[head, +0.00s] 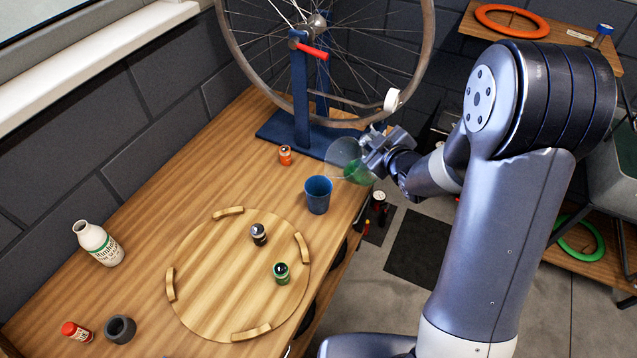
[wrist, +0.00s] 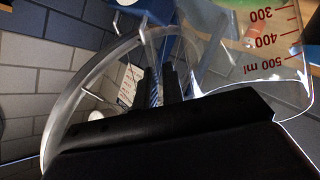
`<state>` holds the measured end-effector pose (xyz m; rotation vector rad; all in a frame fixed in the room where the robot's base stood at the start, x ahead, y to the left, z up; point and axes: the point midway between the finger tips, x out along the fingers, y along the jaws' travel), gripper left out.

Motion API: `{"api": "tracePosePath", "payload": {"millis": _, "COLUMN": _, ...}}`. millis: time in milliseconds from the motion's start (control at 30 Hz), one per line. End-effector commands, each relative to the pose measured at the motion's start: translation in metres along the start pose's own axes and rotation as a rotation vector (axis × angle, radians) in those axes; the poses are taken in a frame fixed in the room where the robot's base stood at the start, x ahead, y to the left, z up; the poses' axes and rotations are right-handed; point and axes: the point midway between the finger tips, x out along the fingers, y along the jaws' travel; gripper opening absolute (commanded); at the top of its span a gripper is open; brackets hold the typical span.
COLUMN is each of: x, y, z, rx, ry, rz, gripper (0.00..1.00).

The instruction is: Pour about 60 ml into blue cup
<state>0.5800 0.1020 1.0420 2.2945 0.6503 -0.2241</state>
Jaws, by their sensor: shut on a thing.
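The blue cup (head: 318,197) stands upright on the wooden bench, just beyond the round board. My gripper (head: 376,150) is shut on a clear measuring jug (head: 343,155), held up to the right of and above the cup. The jug is tilted, and green liquid (head: 357,173) shows in its lower right part. I cannot see any stream running into the cup, and the cup's contents are not clear. In the wrist view, my jaws (wrist: 160,88) are at the jug's clear handle, and red marks (wrist: 262,40) from 300 to 500 ml show on its wall.
A wheel (head: 240,45) in a blue stand (head: 300,95) rises behind the cup. An orange jar (head: 285,155) stands near it. The round board (head: 205,285) holds a dark jar (head: 259,234) and a green jar (head: 281,273). A white bottle (head: 98,243) stands left.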

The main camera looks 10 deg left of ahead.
Motion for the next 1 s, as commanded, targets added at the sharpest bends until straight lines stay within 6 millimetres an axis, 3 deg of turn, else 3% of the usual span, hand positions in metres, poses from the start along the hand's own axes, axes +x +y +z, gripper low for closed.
{"api": "tracePosePath", "payload": {"millis": 367, "x": 0.015, "y": 0.006, "z": 0.042, "rx": 0.193, "ry": 0.009, "rz": -0.079, "gripper": 0.00}}
{"api": "tracePosePath", "payload": {"millis": 700, "x": 0.016, "y": 0.026, "z": 0.048, "rx": 0.331, "ry": 0.020, "rz": -0.136, "gripper": 0.00}}
{"api": "tracePosePath", "payload": {"millis": 1000, "x": 0.026, "y": 0.028, "z": 0.077, "rx": 0.486, "ry": 0.029, "rz": -0.200, "gripper": 0.00}}
